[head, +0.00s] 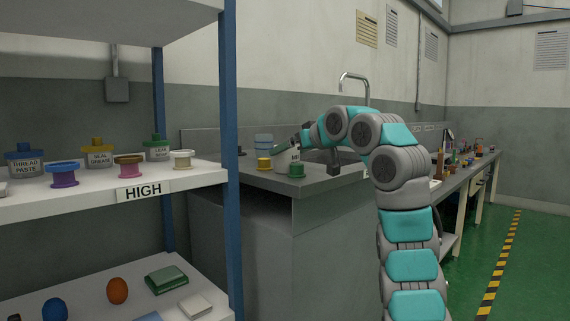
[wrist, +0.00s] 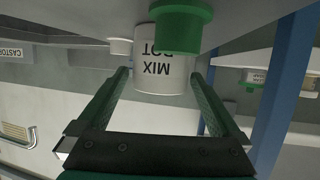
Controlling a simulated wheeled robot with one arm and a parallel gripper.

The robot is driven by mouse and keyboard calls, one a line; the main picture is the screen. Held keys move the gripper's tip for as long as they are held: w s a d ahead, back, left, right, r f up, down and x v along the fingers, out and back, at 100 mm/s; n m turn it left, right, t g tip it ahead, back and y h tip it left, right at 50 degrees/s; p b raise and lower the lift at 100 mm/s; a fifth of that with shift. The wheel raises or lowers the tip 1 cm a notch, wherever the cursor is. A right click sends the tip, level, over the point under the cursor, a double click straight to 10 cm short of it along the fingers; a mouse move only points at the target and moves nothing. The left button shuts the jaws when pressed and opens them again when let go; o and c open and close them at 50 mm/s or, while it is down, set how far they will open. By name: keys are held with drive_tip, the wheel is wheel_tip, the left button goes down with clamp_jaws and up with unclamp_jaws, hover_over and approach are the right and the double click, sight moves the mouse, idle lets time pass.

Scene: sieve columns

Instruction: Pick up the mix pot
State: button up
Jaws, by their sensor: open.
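The mix pot (wrist: 164,72) is a white pot with dark MIX POT lettering, upside down in the wrist view. In the head view the mix pot (head: 295,156) stands on the grey counter, partly hidden by my gripper (head: 283,149). My gripper (wrist: 160,74) is open, its two green fingers reaching to either side of the pot. I cannot tell whether the fingers touch it. A green spool-like piece (wrist: 181,24) overlaps part of the pot in the wrist view.
The green piece (head: 296,170) and a yellow one (head: 263,164) stand on the counter near the pot. A white and blue container (head: 264,142) is behind them. A shelf rack with a blue post (head: 231,150) stands to the left. A tap (head: 355,77) rises behind my arm.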

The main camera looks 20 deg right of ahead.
drive_tip(key=shift+r+x, duration=0.15)
drive_tip(key=shift+x, duration=0.6)
drive_tip(key=shift+r+x, duration=0.15)
drive_tip(key=shift+x, duration=1.8)
drive_tip(key=shift+c, duration=0.2)
drive_tip(key=c, duration=1.2)
drive_tip(key=shift+r, duration=0.1)
drive_tip(key=shift+c, duration=0.2)
wheel_tip(320, 180, up, 10)
drive_tip(key=p, duration=0.5)
